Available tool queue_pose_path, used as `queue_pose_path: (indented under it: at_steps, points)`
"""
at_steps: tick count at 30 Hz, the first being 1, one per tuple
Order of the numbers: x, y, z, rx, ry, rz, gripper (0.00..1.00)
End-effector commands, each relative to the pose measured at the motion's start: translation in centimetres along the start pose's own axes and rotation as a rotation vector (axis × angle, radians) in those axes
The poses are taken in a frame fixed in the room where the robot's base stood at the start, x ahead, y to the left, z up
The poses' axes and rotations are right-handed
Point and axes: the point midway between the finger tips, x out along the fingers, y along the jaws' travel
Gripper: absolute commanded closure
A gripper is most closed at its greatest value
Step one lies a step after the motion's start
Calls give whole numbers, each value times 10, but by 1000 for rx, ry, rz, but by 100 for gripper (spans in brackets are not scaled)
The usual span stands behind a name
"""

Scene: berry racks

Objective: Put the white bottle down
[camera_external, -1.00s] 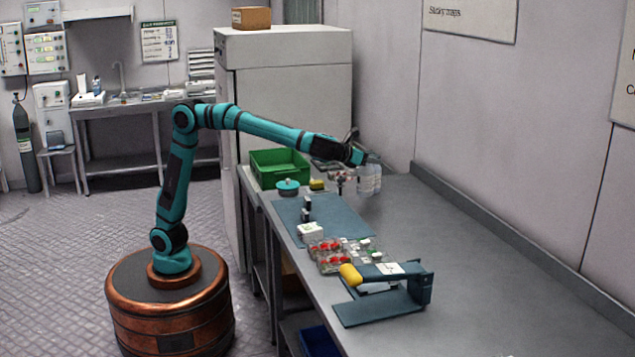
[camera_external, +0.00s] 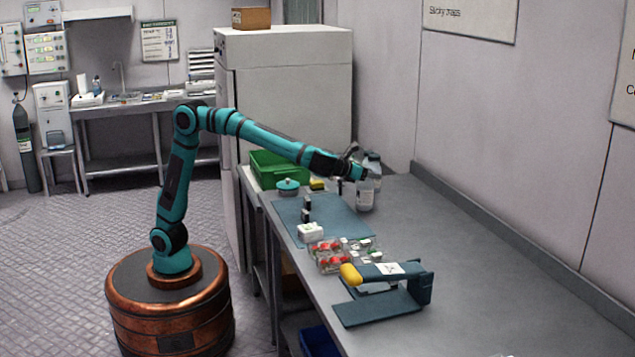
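The white bottle (camera_external: 366,197) is upright, with a pale label, over the table just beyond the far right corner of the blue-grey mat. My gripper (camera_external: 364,174) is at its upper part and appears shut on it, though the fingertips are small and partly hidden. A second, similar bottle (camera_external: 375,160) shows just behind, partly covered by the first bottle and my gripper. I cannot tell whether the held bottle's base touches the table.
The blue-grey mat (camera_external: 330,220) lies left of the bottle. A green crate (camera_external: 277,170) and a teal-lidded pot (camera_external: 287,187) stand at the far left. Berry punnets (camera_external: 330,257) and a blue device with a yellow handle (camera_external: 422,288) are nearer. The right side is clear.

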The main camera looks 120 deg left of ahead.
Motion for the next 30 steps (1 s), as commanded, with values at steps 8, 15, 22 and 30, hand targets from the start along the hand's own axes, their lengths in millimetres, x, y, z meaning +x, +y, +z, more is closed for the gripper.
queue_pose_path:
  at_steps: [8,15,22,30]
  points:
    - [0,0,0,0,0,0,37]
    - [-13,0,0,-1,-1,0,37]
    - [-54,1,8,-2,-2,-2,37]
    - [-108,1,8,0,-2,-2,37]
